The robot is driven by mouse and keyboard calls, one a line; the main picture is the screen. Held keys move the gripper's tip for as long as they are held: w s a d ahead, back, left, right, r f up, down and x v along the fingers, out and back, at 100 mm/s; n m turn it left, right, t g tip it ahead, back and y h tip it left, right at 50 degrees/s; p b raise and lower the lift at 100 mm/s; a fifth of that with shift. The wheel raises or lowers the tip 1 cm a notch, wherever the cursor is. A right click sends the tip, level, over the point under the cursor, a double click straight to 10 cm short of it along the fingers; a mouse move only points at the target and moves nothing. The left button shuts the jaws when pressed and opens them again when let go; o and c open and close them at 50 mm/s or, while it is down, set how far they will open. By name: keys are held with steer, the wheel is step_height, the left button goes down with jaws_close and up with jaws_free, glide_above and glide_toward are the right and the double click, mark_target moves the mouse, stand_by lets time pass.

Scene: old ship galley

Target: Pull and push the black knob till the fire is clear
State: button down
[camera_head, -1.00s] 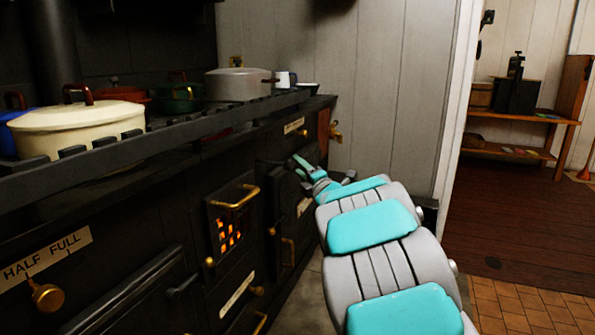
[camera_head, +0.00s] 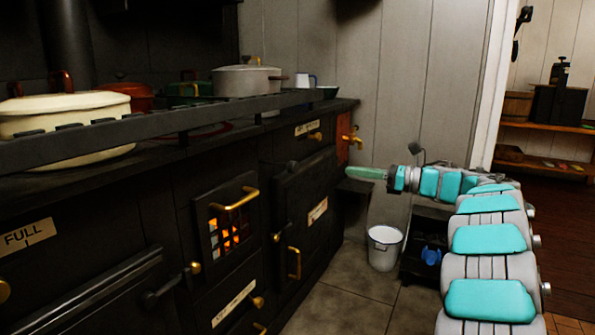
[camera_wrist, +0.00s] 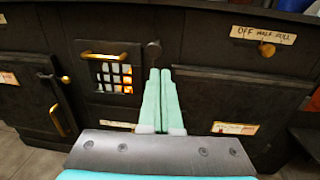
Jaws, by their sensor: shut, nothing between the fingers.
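The black stove (camera_head: 180,180) fills the left and middle of the head view. Orange fire glows behind the grate window (camera_head: 229,228) of its small door, also visible in the wrist view (camera_wrist: 115,74). A round black knob (camera_head: 292,165) sticks out of the stove front, up and right of that window. In the wrist view the knob (camera_wrist: 153,50) appears just beyond my fingertips. My gripper (camera_head: 349,173) has pale green fingers, shut together and empty, pointing left at the stove. The head view shows a gap between fingertips and knob.
Pots, including a cream one (camera_head: 65,122) and a grey one (camera_head: 246,80), stand on the stovetop behind a rail (camera_head: 150,122). A brass door handle (camera_head: 235,198) juts out. A white bucket (camera_head: 384,248) stands on the floor below my arm.

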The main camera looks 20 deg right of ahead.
glide_toward(285, 164)
steer(key=w, duration=0.3)
steer(key=shift+w+a+f+p, duration=0.2)
steer(key=shift+a+f+p, duration=0.15)
steer(key=shift+a, duration=0.35)
steer(key=b+x, duration=0.2)
steer(key=x, duration=0.5)
steer(key=shift+w+d+b, duration=0.15)
steer(key=shift+d+b, duration=0.1)
steer(key=shift+b, duration=0.05)
steer(key=shift+w+a+r, duration=0.1)
steer(key=shift+w, duration=0.1)
steer(key=shift+a, duration=0.1)
